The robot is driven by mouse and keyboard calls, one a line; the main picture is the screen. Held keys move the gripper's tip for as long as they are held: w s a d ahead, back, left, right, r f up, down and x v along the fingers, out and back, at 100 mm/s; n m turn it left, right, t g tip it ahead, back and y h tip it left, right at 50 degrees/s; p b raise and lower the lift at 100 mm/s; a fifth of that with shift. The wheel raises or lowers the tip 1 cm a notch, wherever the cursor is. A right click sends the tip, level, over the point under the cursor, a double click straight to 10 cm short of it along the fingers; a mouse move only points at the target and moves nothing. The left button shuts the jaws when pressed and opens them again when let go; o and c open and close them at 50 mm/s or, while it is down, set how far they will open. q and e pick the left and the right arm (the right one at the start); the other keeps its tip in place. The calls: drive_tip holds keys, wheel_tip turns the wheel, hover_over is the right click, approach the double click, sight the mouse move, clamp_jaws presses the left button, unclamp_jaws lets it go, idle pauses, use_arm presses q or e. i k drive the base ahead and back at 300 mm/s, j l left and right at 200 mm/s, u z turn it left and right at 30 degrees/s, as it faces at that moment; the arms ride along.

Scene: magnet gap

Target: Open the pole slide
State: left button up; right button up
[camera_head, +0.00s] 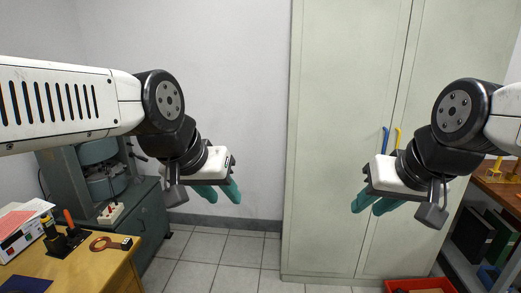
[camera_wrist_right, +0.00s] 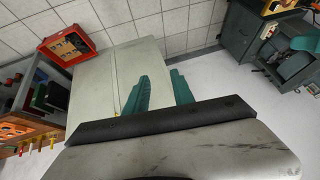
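A grey-green machine with two stacked teal round blocks, the upper one (camera_head: 97,151) above the lower one (camera_head: 106,187), stands at the left. It looks like the magnet with its gap; I cannot single out the pole slide. My left arm hides its top. My left gripper (camera_head: 223,197) is open and empty, in the air to the right of the machine. My right gripper (camera_head: 368,208) is open and empty in front of the tall cabinet, far from the machine. Its parted teal fingers show in the right wrist view (camera_wrist_right: 160,78).
A wooden desk (camera_head: 92,272) with tools and papers is at the lower left. A dark green base cabinet (camera_head: 152,236) is beside it. A tall pale cabinet (camera_head: 338,130) fills the right, with a red crate (camera_head: 420,284) and shelves nearby. The tiled floor (camera_head: 225,262) between is clear.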

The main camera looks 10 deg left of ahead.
sight(113, 168)
drive_tip(key=i+j+u, duration=0.15)
drive_tip(key=i+u, duration=0.15)
drive_tip(key=i, duration=0.25)
drive_tip(key=i+u, duration=0.3)
drive_tip(key=i, duration=0.25)
drive_tip(key=i+l+u, duration=0.1)
drive_tip(key=i+u, duration=0.2)
drive_tip(key=i, duration=0.2)
drive_tip(key=i+l+u, duration=0.3)
drive_tip(key=i, duration=0.25)
drive_tip(key=i+l+u, duration=0.1)
drive_tip(key=i+u, duration=0.25)
drive_tip(key=i, duration=0.15)
drive_tip(key=i+l+u, duration=0.35)
drive_tip(key=i, duration=0.2)
drive_tip(key=j, duration=0.1)
